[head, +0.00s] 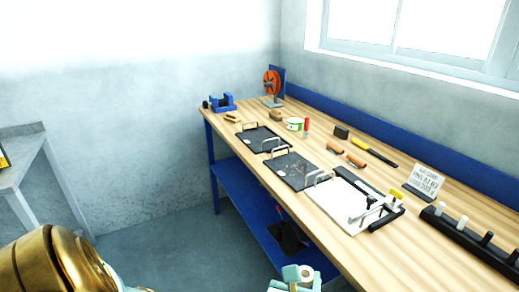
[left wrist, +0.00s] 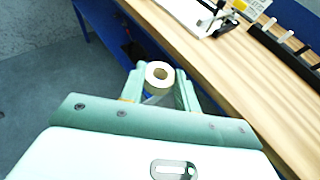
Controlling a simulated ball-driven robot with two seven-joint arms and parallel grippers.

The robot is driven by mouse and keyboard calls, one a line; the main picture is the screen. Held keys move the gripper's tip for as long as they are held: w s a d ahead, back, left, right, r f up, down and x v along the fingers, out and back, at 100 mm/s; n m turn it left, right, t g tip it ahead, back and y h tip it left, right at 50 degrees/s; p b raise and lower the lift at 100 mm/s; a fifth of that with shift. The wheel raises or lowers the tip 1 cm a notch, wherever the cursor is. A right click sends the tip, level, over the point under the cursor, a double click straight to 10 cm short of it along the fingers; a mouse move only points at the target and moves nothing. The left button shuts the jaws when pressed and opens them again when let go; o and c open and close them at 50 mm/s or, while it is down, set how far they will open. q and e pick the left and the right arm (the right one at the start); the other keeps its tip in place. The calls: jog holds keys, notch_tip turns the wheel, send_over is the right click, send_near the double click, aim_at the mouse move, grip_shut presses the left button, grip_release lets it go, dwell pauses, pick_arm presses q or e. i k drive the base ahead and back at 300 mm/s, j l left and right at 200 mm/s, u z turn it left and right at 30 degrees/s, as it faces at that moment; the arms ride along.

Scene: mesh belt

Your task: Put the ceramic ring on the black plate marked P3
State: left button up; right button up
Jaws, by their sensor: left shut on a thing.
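The ceramic ring (left wrist: 160,74) is cream coloured with a round hole. In the left wrist view it sits between the two pale green fingers of my left gripper (left wrist: 160,84), which is shut on it. In the head view the ring (head: 305,272) and my left gripper (head: 298,278) show at the bottom edge, in front of the bench's near edge and away from the plates. A black plate (head: 256,138) with handles lies farther along the bench, and a second dark plate (head: 289,172) lies nearer. I cannot read a P3 mark on either. My right gripper is not in view.
The wooden bench (head: 335,238) has a white board with a clamp (head: 340,207), a sign (head: 425,180), a black rack with pegs (head: 468,238), orange-handled tools (head: 356,160) and a blue vise (head: 222,103). A blue shelf (head: 243,195) is below.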

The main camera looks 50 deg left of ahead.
aim_at(261, 138)
jog(key=i+j+z, duration=0.1)
jog(key=j, duration=0.7)
jog(key=i+j+z, duration=0.1)
jog(key=j, duration=0.75)
jog(key=i+j+z, duration=0.1)
jog(key=j, duration=0.75)
jog(key=i+j+z, duration=0.1)
jog(key=j, duration=0.75)
jog(key=i, duration=0.05)
